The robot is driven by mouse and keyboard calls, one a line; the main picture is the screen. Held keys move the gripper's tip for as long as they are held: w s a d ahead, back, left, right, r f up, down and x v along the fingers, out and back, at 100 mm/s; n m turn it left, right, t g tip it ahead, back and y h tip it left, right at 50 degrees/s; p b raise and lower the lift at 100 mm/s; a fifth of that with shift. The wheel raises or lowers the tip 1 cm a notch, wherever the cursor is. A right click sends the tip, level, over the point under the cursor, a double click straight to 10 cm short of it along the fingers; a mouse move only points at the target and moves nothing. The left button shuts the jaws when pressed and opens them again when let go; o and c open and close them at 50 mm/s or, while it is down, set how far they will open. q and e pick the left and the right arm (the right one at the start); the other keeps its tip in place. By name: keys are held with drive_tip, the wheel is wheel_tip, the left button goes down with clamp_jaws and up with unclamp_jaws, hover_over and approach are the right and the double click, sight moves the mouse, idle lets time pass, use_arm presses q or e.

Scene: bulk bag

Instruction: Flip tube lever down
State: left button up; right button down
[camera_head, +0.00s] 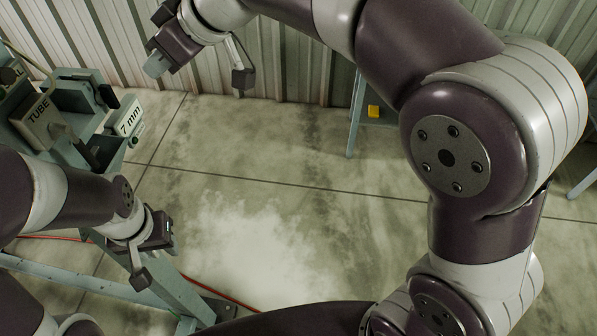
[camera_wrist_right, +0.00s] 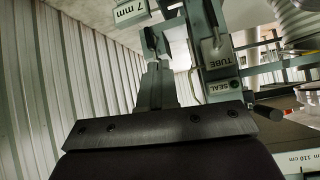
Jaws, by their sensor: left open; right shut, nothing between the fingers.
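The TUBE label block (camera_head: 38,118) sits on the grey-green machine at the upper left of the head view. It also shows in the right wrist view (camera_wrist_right: 218,58), right of my fingers. A dark knob (camera_head: 108,97) shows beside it in the head view; I cannot tell for sure whether it is the tube lever or which way that lever stands. My right gripper (camera_head: 156,64) is shut and empty, above and right of the block in the picture; its fingers show together in the wrist view (camera_wrist_right: 157,85). My left gripper (camera_head: 166,230) is open and empty, lower down.
A 7 mm label block (camera_head: 124,121) stands right of the TUBE block. A SEAL label (camera_wrist_right: 222,87) and a black handle (camera_wrist_right: 270,112) show below TUBE in the wrist view. A corrugated wall (camera_head: 290,65) stands behind. The floor (camera_head: 290,170) at mid-picture is clear.

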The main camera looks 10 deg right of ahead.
drive_tip(key=s+d+f+m+h+b, duration=0.1)
drive_tip(key=d+f+m+h+b, duration=0.1)
drive_tip(key=d+f, duration=0.4)
drive_tip(key=s+d+f+m+h+b, duration=0.2)
drive_tip(key=d+f, duration=0.5)
drive_tip(key=f, duration=0.5)
drive_tip(key=s+d+f+m+g+h+b, duration=0.1)
drive_tip(key=d+f+m+h+b, duration=0.1)
drive_tip(key=d+f, duration=0.4)
wheel_tip(320, 180, down, 4)
drive_tip(key=shift+s+d+f+m+h+b, duration=0.15)
drive_tip(key=shift+s+m+h+b, duration=0.15)
drive_tip(key=shift+m+b, duration=0.65)
drive_tip(key=shift+w, duration=0.1)
drive_tip(key=s+d+f+m+g+h+b, duration=0.1)
drive_tip(key=s+d+f+b, duration=0.2)
drive_tip(key=f, duration=0.4)
drive_tip(key=s+d+f+m+g+h+b, duration=0.1)
drive_tip(key=s+d+f+m+b, duration=0.1)
drive_tip(key=s+d+f, duration=0.3)
drive_tip(key=s+f+b, duration=0.1)
drive_tip(key=s, duration=0.1)
drive_tip(key=shift+s+d+f, duration=0.3)
drive_tip(key=shift+f, duration=0.05)
drive_tip(key=shift+m, duration=0.25)
